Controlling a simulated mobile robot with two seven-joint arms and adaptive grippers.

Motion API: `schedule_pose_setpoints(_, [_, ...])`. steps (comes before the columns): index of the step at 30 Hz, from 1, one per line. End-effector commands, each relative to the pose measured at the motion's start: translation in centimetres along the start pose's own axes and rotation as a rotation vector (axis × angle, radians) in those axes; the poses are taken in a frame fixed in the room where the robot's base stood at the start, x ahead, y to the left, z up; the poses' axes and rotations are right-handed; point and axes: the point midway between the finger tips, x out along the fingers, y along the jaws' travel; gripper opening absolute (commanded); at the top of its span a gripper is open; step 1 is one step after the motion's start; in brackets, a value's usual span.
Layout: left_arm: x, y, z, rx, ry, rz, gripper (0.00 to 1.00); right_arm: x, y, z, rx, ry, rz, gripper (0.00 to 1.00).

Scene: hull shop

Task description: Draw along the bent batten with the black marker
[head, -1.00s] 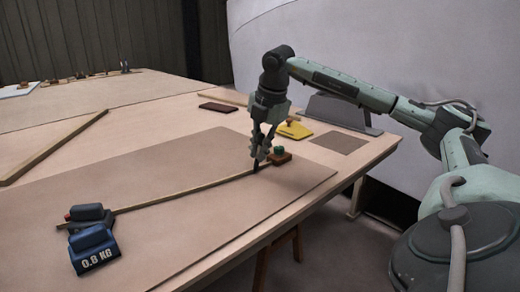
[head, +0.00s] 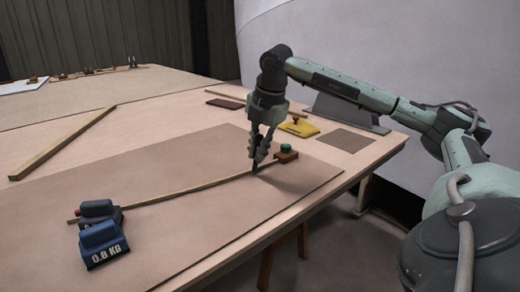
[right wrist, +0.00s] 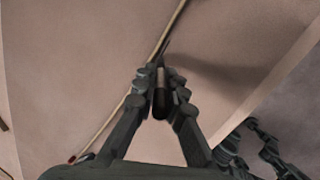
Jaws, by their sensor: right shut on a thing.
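The thin wooden batten (head: 190,188) lies in a gentle bend on the brown sheet and also shows in the right wrist view (right wrist: 112,117).
A blue 0.8 KG weight (head: 103,243) stands in front of the dark weight. The brown sheet (head: 220,225) is clear in front of the batten. A yellow pad (head: 299,128) and a dark flat piece (head: 224,103) lie behind. A loose wooden strip (head: 65,143) lies at left.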

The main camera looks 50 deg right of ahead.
Motion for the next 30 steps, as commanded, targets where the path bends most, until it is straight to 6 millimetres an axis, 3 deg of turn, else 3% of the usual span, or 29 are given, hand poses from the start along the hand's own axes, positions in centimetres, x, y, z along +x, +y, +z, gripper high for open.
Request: schedule_pose_setpoints(30, [-1.0, -0.2, -0.3, 0.0, 0.0, 0.0, 0.63, 0.0, 0.9, -2.5, -0.001, 0.001, -0.001, 0.0])
